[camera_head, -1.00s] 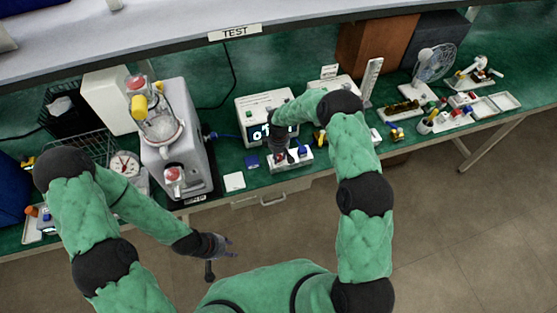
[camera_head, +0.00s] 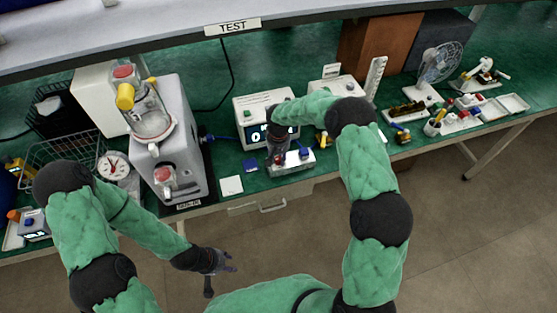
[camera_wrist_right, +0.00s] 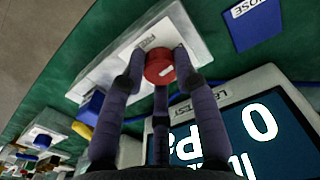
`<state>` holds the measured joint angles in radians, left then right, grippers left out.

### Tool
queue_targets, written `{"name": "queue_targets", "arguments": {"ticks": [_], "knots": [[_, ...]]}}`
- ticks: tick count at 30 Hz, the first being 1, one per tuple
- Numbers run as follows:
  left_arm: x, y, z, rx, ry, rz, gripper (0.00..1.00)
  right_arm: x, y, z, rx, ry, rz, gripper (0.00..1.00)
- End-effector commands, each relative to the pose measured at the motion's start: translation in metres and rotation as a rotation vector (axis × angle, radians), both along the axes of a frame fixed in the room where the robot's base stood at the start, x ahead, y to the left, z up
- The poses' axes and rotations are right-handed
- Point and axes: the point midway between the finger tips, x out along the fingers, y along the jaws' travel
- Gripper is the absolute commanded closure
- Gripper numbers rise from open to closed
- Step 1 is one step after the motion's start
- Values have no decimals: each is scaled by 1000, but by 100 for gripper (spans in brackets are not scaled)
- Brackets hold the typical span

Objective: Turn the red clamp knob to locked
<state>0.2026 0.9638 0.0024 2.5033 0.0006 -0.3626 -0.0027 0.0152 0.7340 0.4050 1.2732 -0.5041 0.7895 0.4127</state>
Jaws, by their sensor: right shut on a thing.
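The red clamp knob (camera_wrist_right: 159,66) is round and sits on a white block (camera_wrist_right: 178,22) in the right wrist view. My right gripper (camera_wrist_right: 160,64) has its dark fingers closed around the knob, touching its sides. A small label lies beside the knob, but its print is too blurred to read surely. In the head view the white block (camera_head: 300,162) stands at the bench's front edge with my right gripper (camera_head: 277,158) on its left part, largely hiding the knob. My left gripper (camera_head: 228,262) is open and empty in front of the bench.
A display unit (camera_head: 252,112) stands just behind the block. A grey pump (camera_head: 186,150) with a glass vessel and a pressure gauge (camera_head: 113,166) are to the left. A white card (camera_head: 231,185) and a blue label (camera_head: 250,165) lie on the green bench. A fan (camera_head: 437,62) stands far right.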

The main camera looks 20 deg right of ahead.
Motion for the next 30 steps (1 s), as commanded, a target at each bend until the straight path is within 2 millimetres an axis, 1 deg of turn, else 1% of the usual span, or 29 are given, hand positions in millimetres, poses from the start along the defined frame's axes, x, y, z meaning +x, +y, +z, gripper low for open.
{"name": "queue_targets", "arguments": {"ticks": [1,9,24,25,27,30], "knots": [[0,0,-3,0,0,0,60,-1,0,-2,-1,3,-22,100],[0,0,-8,0,0,0,60,-1,0,-1,0,3,-105,100],[0,0,-9,0,0,0,60,-1,0,-1,0,4,-121,100],[0,0,-9,0,0,0,60,-1,0,-1,0,4,-121,64],[0,0,-9,0,0,0,60,-1,0,-1,0,4,-120,46],[0,0,-9,0,0,0,60,-1,0,-1,0,3,-120,46]]}}
